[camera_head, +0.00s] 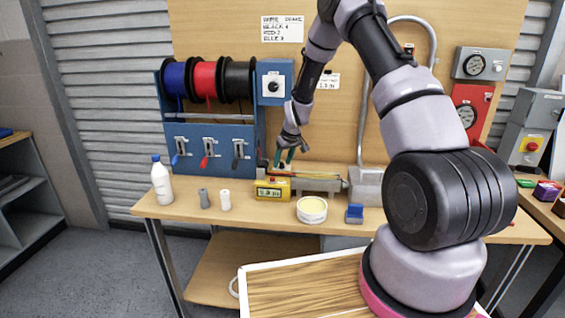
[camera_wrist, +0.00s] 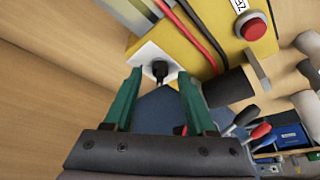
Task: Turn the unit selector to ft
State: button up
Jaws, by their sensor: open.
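My gripper (camera_head: 284,158) is open above the bench, just behind the yellow meter box (camera_head: 272,189) with its small display. In the wrist view its two green fingers (camera_wrist: 160,78) stand apart, with a black knob (camera_wrist: 160,71) on a white plate (camera_wrist: 149,55) showing between their tips. This knob looks like the unit selector; its markings and setting cannot be read. The plate adjoins the yellow housing (camera_wrist: 190,57). Whether the fingers touch the knob cannot be told. In the head view the knob is not clear.
Another dial (camera_head: 274,87) is on the blue spool rack (camera_head: 215,139). A red button (camera_wrist: 255,28) and red and black wires are near the fingers. A white bottle (camera_head: 161,182), white tub (camera_head: 312,209) and blue block (camera_head: 354,213) stand on the bench.

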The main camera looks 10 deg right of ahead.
jog(key=shift+f, duration=0.25)
grip_shut()
